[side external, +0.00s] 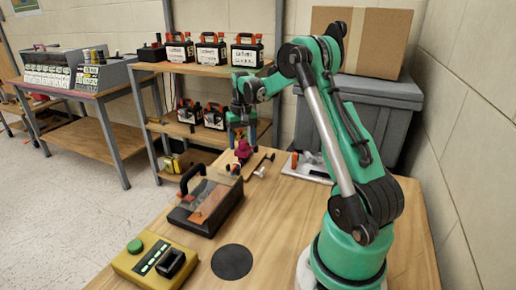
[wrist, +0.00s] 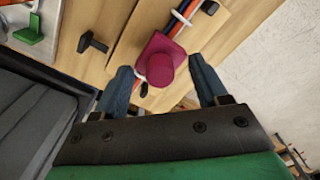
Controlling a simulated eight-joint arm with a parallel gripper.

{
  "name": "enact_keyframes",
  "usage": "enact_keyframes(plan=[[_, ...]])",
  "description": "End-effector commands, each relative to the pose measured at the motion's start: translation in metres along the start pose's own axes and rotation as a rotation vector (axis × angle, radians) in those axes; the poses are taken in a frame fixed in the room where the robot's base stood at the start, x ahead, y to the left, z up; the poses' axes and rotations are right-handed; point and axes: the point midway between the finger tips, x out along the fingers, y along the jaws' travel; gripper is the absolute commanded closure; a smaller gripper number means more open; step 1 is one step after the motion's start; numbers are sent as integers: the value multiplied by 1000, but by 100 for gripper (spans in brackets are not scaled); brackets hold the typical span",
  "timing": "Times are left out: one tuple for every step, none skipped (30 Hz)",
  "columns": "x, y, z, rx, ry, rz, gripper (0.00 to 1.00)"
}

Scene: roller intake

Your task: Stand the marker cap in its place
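A magenta piece (wrist: 161,66) with a flat plate and a round knob lies between the fingers of my gripper (wrist: 160,66) in the wrist view. Gaps show on both sides of the knob, so the blue-grey fingers look open and apart from it. In the side view my gripper (side external: 241,128) points down just above the magenta piece (side external: 243,149), at the table's far end. I cannot tell for sure whether this piece is the marker cap. No clearly marked place for a cap can be made out.
A wooden board (side external: 248,162) with blue and orange cable (wrist: 185,18) lies under the magenta piece. A black peg (wrist: 92,44) stands beside it. A black clear-lidded case (side external: 205,205), a yellow button box (side external: 155,262) and a white tray (side external: 308,168) are on the table.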

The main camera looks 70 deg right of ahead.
Motion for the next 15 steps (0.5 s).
enact_keyframes(plan=[[0, 0, 0, 0, 0, 0, 34], [0, 0, 0, 0, 0, 0, 34], [0, 0, 0, 0, 0, 0, 34], [0, 0, 0, 0, 0, 0, 34], [0, 0, 0, 0, 0, 0, 34], [0, 0, 0, 0, 0, 0, 34], [0, 0, 0, 0, 0, 0, 34], [-1, 0, 0, 0, 0, 0, 34], [-3, 0, 0, 0, 0, 0, 34], [-5, 0, 0, 0, 0, 0, 34], [-8, 0, 0, 0, 0, 0, 34], [-14, 0, 0, 0, 0, 0, 34], [-18, 0, 0, 0, 0, 0, 34], [-23, 0, 0, 0, 0, 0, 34], [-30, 0, 0, 0, 0, 0, 34]])
